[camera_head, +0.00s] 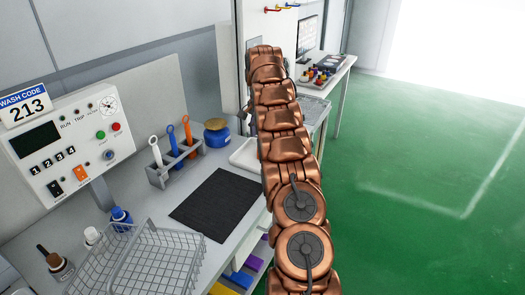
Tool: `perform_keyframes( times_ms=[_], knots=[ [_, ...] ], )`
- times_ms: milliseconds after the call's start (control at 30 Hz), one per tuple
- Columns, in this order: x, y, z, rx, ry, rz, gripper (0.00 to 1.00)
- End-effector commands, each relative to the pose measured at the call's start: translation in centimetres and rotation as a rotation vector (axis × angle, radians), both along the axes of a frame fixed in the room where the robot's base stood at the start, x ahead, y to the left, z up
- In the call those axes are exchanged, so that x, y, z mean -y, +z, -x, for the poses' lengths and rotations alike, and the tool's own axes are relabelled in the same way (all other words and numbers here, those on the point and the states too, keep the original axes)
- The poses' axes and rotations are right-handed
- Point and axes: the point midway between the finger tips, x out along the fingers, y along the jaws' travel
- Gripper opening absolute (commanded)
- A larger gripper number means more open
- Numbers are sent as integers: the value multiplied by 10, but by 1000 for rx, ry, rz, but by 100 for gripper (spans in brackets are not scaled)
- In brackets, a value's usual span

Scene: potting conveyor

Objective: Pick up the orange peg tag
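An orange tag with a ring-shaped top (189,133) stands upright in a grey rack (181,169) on the bench. It is the rightmost of three similar tags, beside a blue one (173,141) and a white one (156,152). Its lower end is hidden in the rack. My copper arm rises from the bottom right to the top middle of the view, to the right of the rack and apart from it. I see no fingers of my gripper.
A black mat (216,204) lies in front of the rack. A blue jar (217,133) stands behind it and a wire basket (143,262) in front. A control panel (68,145) stands at the left. The green floor (425,150) at right is clear.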

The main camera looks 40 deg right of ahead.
Motion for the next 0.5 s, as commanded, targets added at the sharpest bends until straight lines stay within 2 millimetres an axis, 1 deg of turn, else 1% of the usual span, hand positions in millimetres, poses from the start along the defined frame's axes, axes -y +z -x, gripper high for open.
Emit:
perform_keyframes(
  times_ms=[33, 133, 267, 500],
  knots=[
    [4, -2, 0, 3, -7, -1, 48],
    [7, -4, 0, 6, -16, 0, 48],
    [8, -9, 1, 4, -18, -2, 48],
    [7, -24, 0, 4, -16, -1, 48]
  ],
)
